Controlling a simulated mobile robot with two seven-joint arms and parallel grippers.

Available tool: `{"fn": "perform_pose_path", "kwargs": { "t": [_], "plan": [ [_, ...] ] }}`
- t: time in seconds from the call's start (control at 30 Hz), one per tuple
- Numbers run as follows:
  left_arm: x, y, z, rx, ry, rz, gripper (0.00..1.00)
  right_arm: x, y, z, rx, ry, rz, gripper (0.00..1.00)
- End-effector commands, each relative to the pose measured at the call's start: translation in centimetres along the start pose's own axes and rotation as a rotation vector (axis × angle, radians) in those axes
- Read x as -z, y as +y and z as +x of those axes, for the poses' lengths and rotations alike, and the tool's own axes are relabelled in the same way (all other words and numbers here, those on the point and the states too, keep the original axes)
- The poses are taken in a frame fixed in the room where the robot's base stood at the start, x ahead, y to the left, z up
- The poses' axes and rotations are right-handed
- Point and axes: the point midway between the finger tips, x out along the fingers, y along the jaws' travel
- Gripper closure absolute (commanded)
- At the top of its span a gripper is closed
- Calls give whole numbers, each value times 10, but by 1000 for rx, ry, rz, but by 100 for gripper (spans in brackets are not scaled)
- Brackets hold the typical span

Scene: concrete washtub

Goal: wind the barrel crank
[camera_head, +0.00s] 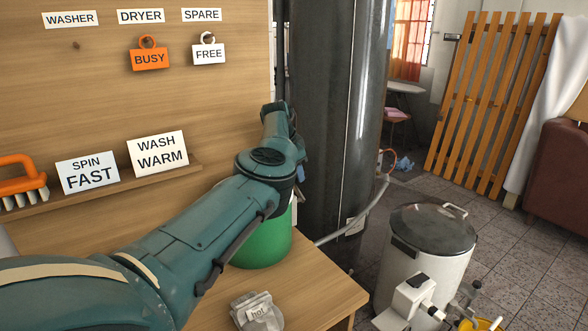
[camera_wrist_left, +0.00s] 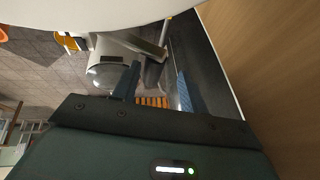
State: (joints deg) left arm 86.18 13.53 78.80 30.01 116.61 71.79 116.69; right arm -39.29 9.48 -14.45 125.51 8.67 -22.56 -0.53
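A green barrel (camera_head: 262,248) stands on the wooden table, mostly hidden behind my left arm; I cannot see its crank in the head view. In the left wrist view a pale metal crank arm (camera_wrist_left: 143,42) comes out from under a large white rounded surface, with a dark grey cylindrical handle (camera_wrist_left: 154,72) at its end. My left gripper (camera_wrist_left: 158,80) is open, its two blue fingers on either side of the handle. Gaps seem to show between handle and fingers; I cannot tell whether either touches. My right gripper is in neither view.
A wooden panel (camera_head: 110,110) with signs rises behind the table (camera_head: 320,285). A tall dark cylinder (camera_head: 335,110) stands close beyond my wrist. A lidded white tub (camera_head: 425,265) stands on the floor to the right.

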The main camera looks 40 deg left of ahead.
Motion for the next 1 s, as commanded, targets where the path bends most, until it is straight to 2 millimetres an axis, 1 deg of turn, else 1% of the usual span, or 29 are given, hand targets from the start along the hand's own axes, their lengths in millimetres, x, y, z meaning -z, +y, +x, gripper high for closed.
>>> {"fn": "perform_pose_path", "kwargs": {
  "t": [0.13,0.27,0.37,0.5,0.7,0.83,1.0],
  "plan": [
    [1,1,-2,-2,0,0,57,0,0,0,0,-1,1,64],
    [2,1,-14,-1,2,0,57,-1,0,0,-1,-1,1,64],
    [1,2,-28,-1,2,-1,57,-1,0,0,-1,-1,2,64],
    [2,1,-62,1,5,-2,57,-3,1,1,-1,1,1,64],
    [0,0,-104,1,3,-2,57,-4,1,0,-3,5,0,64],
    [0,0,-121,1,2,-1,57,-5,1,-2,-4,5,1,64],
    [0,0,-131,1,0,0,57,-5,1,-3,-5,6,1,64]
  ]
}}
